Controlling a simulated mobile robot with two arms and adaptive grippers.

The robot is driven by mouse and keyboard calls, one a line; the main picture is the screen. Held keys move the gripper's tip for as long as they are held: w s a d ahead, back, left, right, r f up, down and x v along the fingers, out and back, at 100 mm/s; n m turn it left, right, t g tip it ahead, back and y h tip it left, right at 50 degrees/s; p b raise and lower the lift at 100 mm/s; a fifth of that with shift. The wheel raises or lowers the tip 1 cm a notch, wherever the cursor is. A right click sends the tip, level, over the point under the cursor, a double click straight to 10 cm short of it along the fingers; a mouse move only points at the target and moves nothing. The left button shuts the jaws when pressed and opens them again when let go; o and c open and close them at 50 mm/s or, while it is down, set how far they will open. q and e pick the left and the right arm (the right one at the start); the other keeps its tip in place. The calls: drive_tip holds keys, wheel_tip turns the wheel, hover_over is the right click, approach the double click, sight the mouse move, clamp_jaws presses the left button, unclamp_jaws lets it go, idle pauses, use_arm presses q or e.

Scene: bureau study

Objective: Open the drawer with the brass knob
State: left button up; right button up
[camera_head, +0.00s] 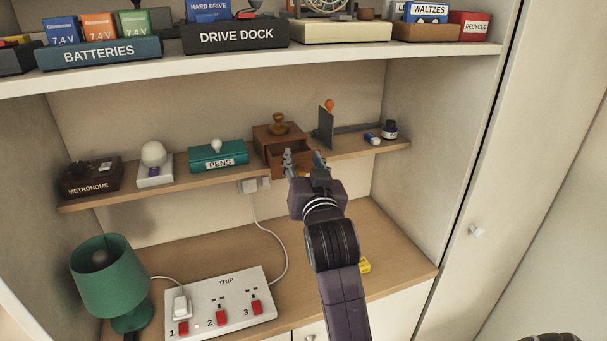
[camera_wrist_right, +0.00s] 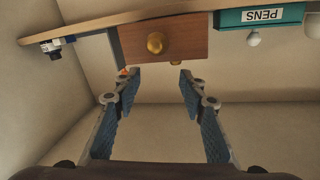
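The small wooden drawer box (camera_head: 264,142) sits on the narrow middle shelf, with a brass-knobbed stamp on top. My right gripper (camera_head: 304,157) is in front of the drawer. In the right wrist view its fingers (camera_wrist_right: 160,78) are spread and empty, with the knob beyond the tips, not between them. My left gripper is not in view.
A teal pens box (camera_head: 218,158) stands left of the drawer box. A dark upright plate (camera_head: 326,128) and an ink bottle (camera_head: 390,130) stand right. Below are a white power strip (camera_head: 235,303) and a green lamp (camera_head: 110,275). The upper shelf (camera_head: 350,58) overhangs.

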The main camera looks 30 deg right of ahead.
wheel_tip(320, 180, up, 6)
drive_tip(key=shift+f, duration=0.1)
idle(0.7)
